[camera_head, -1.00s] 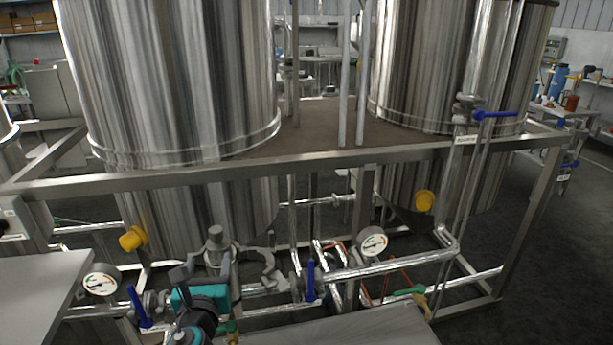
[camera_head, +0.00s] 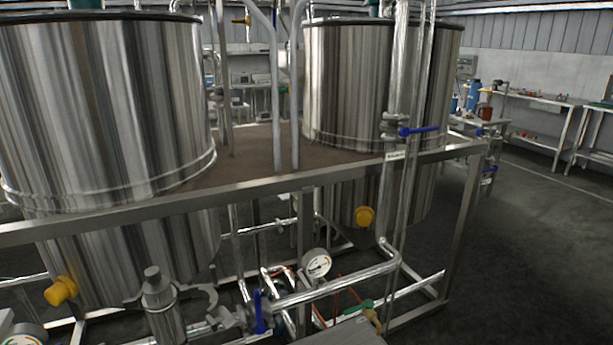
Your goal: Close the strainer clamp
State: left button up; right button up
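The strainer (camera_head: 163,308) is a grey metal cylinder with a narrower cap, low at the left of the head view. A grey clamp with curved jaws (camera_head: 207,297) is beside its upper part. The right jaw curves out and stands apart from the cylinder, so the clamp looks open. The lower end of the strainer is cut off by the bottom edge of the picture. Neither of my grippers is in view.
A steel frame rail (camera_head: 250,187) crosses in front of two large tanks (camera_head: 110,110) (camera_head: 350,85). Pipes, a blue-handled valve (camera_head: 259,312) and a gauge (camera_head: 316,263) are right of the strainer. Open floor (camera_head: 540,240) is at right.

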aim_at(198, 290)
jog(key=i+l+u, duration=0.15)
jog(key=l+u, duration=0.25)
jog(key=i+l+u, duration=0.15)
jog(key=u, duration=0.3)
jog(key=l+u, duration=0.4)
jog(key=i+l, duration=0.05)
jog(key=l, duration=0.05)
